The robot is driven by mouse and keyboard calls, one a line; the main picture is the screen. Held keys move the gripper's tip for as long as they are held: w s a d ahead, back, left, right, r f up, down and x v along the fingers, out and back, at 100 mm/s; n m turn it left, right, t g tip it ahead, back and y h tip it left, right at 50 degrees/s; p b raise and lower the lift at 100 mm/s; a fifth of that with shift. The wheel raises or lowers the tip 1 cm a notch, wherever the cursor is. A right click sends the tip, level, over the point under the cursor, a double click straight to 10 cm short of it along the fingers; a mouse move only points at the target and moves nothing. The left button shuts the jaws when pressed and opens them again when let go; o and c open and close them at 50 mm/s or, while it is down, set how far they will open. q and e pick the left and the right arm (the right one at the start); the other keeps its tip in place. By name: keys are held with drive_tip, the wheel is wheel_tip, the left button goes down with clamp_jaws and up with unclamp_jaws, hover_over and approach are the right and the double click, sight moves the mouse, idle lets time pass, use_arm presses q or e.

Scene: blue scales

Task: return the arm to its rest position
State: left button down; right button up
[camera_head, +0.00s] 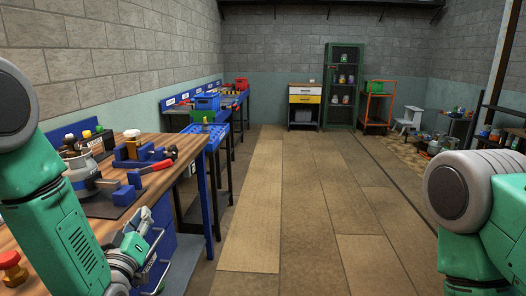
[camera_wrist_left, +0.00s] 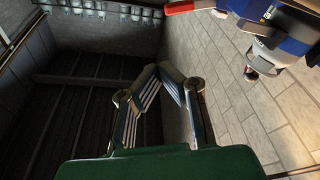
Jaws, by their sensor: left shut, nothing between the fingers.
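My left arm comes in from the left in the head view. My left gripper (camera_head: 143,246) hangs low beside the front edge of the wooden workbench (camera_head: 165,205), apart from the things on it. In the left wrist view the two striped fingertips (camera_wrist_left: 168,76) meet, and the gripper is shut and empty. On my right side only a green and grey part of my arm shows; the right gripper is out of view.
On the workbench stand a blue tool with a red handle (camera_head: 158,166), a round metal piece (camera_head: 84,178) and several small bottles. A blue crate (camera_head: 207,102) sits on a farther table. The floor (camera_head: 305,200) ahead is clear. A green cabinet (camera_head: 343,85) stands at the back.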

use_arm(q)
drive_tip(key=s+d+f+m+g+h, duration=0.1)
drive_tip(key=s+f+m+g, duration=0.1)
drive_tip(key=s+f+g, duration=0.6)
drive_tip(key=s+d+f+m+g, duration=0.1)
drive_tip(key=s+f, duration=0.3)
drive_tip(key=f, duration=0.8)
drive_tip(key=s+f+m+g, duration=0.1)
drive_tip(key=s+f+g, duration=0.2)
drive_tip(key=s, duration=0.5)
drive_tip(key=s+a+f+m+g, duration=0.1)
drive_tip(key=s+f+g, duration=0.3)
drive_tip(key=s, duration=0.5)
drive_tip(key=s+a+f+g, duration=0.1)
drive_tip(key=s+f+g, duration=0.2)
drive_tip(key=s, duration=0.6)
drive_tip(key=shift+a+f+m+g, duration=0.15)
drive_tip(key=shift+f+m+g, duration=0.15)
drive_tip(key=shift+f+m, duration=0.1)
